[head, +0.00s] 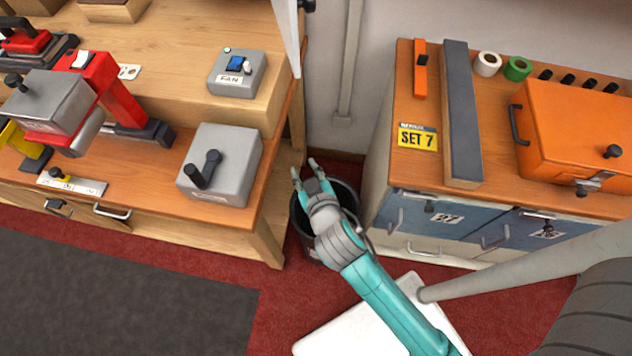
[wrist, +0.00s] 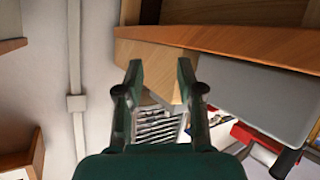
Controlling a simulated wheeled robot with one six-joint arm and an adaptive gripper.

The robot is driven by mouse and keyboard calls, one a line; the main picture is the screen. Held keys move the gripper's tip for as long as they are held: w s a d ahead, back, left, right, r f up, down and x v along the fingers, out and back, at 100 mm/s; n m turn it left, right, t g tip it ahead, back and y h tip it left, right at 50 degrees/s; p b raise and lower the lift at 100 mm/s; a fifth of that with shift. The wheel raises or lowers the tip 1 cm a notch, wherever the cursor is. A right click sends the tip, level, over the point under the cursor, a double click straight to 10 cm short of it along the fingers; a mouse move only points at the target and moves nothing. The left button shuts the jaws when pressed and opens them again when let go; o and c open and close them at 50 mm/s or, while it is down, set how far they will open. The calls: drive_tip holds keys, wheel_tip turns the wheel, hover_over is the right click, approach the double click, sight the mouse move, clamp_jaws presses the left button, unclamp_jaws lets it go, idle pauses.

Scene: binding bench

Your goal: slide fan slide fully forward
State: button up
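A grey box labelled FAN (head: 229,79) sits on the raised wooden shelf at the back of the left bench in the head view. On its top are a blue switch (head: 235,64), a small pale knob (head: 247,67) and a green light (head: 227,50). Which way the knob is set is too small to tell. My gripper (head: 304,168) is open and empty, to the right of and below the fan box, beyond the bench's right end and above a dark bin. In the wrist view its two fingers (wrist: 160,76) are apart with nothing between them. I cannot make out the fan box there.
A grey crank box (head: 228,150) with a dark handle stands on the bench between the fan box and its front edge. A dark bin (head: 299,222) stands on the floor below my gripper. The orange-topped cabinet (head: 405,170) stands to the right.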

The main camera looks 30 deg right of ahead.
drive_tip(key=shift+s+d+f+n+y, duration=0.15)
drive_tip(key=shift+s+f, duration=0.1)
drive_tip(key=shift+s, duration=0.35)
drive_tip(key=shift+s+d+f+n+y, duration=0.1)
drive_tip(key=shift+s+f+y, duration=0.1)
drive_tip(key=shift+s, duration=0.4)
drive_tip(key=shift+s+d+f+n+y, duration=0.15)
drive_tip(key=shift+s+f, duration=0.1)
drive_tip(key=shift+s, duration=0.35)
drive_tip(key=shift+a, duration=0.1)
